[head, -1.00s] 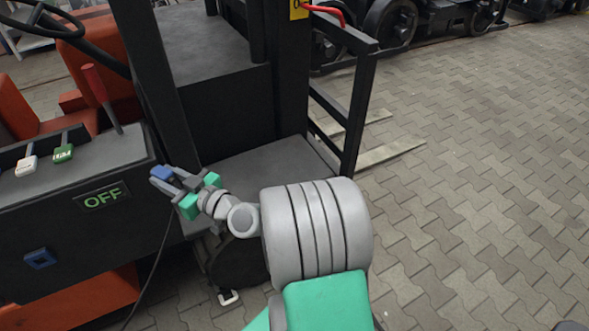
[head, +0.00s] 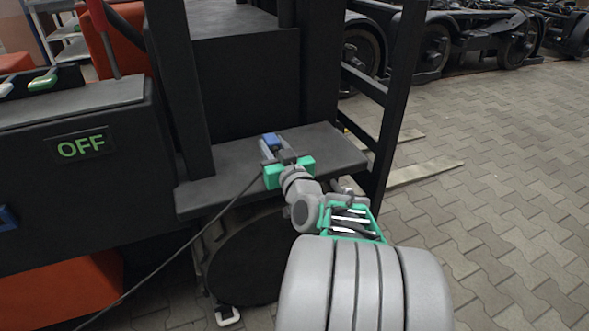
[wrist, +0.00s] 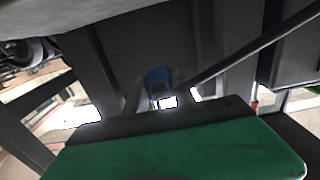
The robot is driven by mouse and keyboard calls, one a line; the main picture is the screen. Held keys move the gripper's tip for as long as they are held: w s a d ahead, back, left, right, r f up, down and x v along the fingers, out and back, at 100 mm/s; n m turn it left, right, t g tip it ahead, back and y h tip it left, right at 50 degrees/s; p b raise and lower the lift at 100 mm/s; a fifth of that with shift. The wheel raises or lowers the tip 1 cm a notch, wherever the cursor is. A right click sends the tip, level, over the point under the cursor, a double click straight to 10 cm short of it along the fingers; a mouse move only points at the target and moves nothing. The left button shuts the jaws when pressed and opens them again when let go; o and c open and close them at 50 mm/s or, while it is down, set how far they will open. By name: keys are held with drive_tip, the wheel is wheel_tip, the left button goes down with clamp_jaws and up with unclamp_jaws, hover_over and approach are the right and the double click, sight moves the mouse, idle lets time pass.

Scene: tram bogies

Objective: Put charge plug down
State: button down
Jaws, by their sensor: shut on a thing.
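The charge plug (head: 270,140) is a small blue block, held between the grey fingers of my gripper (head: 273,150), which is shut on it. A thin black cable (head: 190,238) runs from the gripper down to the lower left. The plug is over the flat dark step (head: 225,172) of the forklift; I cannot tell whether it touches the surface. In the wrist view the blue plug (wrist: 158,80) shows beyond the green gripper body, with the cable (wrist: 250,52) running to the upper right. The fingers partly hide the plug.
The forklift's side panel (head: 100,185) with its OFF display stands at left, with a blue fitting (head: 7,217) at the edge.

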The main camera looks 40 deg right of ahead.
drive_tip(key=d+f, duration=0.1)
drive_tip(key=w+d+f+b, duration=0.1)
drive_tip(key=d, duration=0.1)
drive_tip(key=d+f, duration=0.1)
drive_tip(key=d, duration=0.1)
drive_tip(key=shift+w+d+f+b, duration=0.1)
drive_tip(key=shift+w+b, duration=0.1)
drive_tip(key=shift+b, duration=0.15)
drive_tip(key=d+f+b, duration=0.1)
drive_tip(key=d+f, duration=0.1)
drive_tip(key=w+d+f+b, duration=0.1)
drive_tip(key=d+f, duration=0.1)
drive_tip(key=f, duration=0.1)
drive_tip(key=shift+w, duration=0.2)
drive_tip(key=shift+d+f+b, duration=0.1)
drive_tip(key=shift+f+b, duration=0.8)
drive_tip(key=shift+f, duration=0.7)
drive_tip(key=shift+f, duration=0.15)
drive_tip(key=c, duration=1.1)
unclamp_jaws()
drive_tip(key=shift+o, duration=0.2)
